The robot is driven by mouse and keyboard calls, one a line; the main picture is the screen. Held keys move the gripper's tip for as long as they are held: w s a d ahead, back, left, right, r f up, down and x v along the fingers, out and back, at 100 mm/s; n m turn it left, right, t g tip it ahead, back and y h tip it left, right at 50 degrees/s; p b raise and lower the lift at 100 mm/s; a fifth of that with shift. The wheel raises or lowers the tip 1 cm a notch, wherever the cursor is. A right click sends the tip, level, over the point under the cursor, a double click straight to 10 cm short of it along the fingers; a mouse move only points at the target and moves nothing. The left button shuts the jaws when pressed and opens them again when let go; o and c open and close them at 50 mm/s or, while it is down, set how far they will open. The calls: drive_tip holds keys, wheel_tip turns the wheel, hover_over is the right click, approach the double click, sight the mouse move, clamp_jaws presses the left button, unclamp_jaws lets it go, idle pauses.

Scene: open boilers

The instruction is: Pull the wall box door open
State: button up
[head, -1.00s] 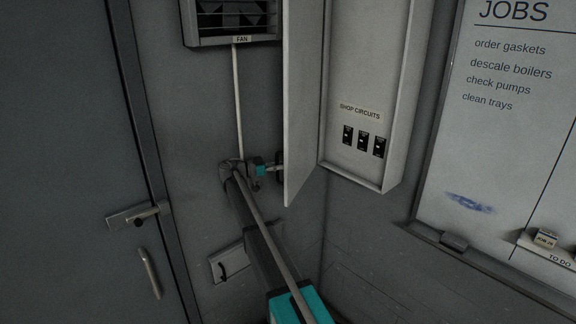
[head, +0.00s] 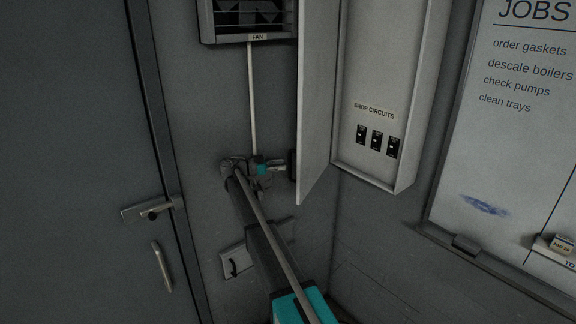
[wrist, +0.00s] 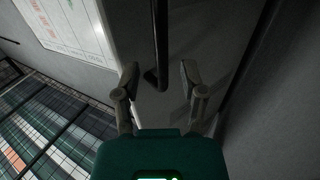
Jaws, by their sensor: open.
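The wall box (head: 408,165) hangs in the corner, and its inside with several black switches under a "SHOP CIRCUITS" label is in plain view. Its door (head: 317,100) stands swung open on the left side, edge towards me. A dark bar handle (head: 292,165) is on the door's left face; it also shows in the wrist view (wrist: 160,45). My gripper (head: 283,168) is open, just left of the handle. In the wrist view, my gripper's fingers (wrist: 158,76) are apart, with the handle's end between or just ahead of them; I cannot tell whether they touch.
A fan box (head: 248,22) is on the wall above my arm, with a pale conduit (head: 252,100) below it. A JOBS whiteboard (head: 500,150) is at right. A small wall plate (head: 235,262) sits beside my arm.

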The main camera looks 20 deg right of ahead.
drive_tip(key=shift+w+a, duration=0.2)
drive_tip(key=shift+a, duration=1.4)
drive_tip(key=shift+c, duration=0.3)
